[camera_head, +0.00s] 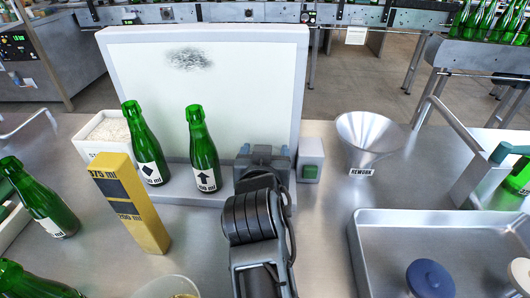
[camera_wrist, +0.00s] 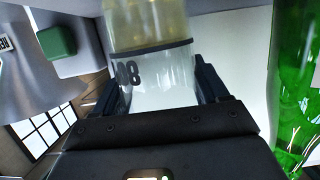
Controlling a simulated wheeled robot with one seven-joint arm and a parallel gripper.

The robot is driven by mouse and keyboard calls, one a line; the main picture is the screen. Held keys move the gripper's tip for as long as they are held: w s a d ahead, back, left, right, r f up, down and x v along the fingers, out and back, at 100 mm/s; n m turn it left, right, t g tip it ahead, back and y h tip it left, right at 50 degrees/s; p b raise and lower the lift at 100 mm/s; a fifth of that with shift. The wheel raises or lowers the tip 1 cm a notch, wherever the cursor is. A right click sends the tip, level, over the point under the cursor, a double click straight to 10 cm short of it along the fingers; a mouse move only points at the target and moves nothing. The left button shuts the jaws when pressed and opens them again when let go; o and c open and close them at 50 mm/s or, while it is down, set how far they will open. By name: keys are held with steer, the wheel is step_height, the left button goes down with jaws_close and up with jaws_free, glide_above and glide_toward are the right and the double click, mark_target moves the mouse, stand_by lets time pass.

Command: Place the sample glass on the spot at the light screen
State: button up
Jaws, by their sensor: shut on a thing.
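The light screen (camera_head: 255,95) is a white upright panel with a dark smudge near its top. A ledge (camera_head: 182,191) runs along its foot. My gripper (camera_head: 262,158) is over the right part of this ledge, in front of the panel. In the wrist view my gripper (camera_wrist: 155,92) is shut on the sample glass (camera_wrist: 148,30), a clear glass with pale yellow content, a dark band and dark figures. In the head view the glass is hidden behind my gripper. The spot is not visible, and I cannot tell whether the glass touches the ledge.
Two green bottles (camera_head: 202,150) (camera_head: 144,145) stand at the ledge left of my arm. A yellow block (camera_head: 130,205) stands in front of them. A grey box with a green button (camera_head: 310,171), a funnel (camera_head: 367,135) and a metal tray (camera_head: 385,215) are to the right.

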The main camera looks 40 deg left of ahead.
steer(key=o, duration=1.3)
steer(key=shift+f, duration=0.1)
steer(key=shift+c, duration=0.2)
steer(key=shift+r, duration=0.25)
steer(key=b+v, duration=0.1)
steer(key=v, duration=1.1)
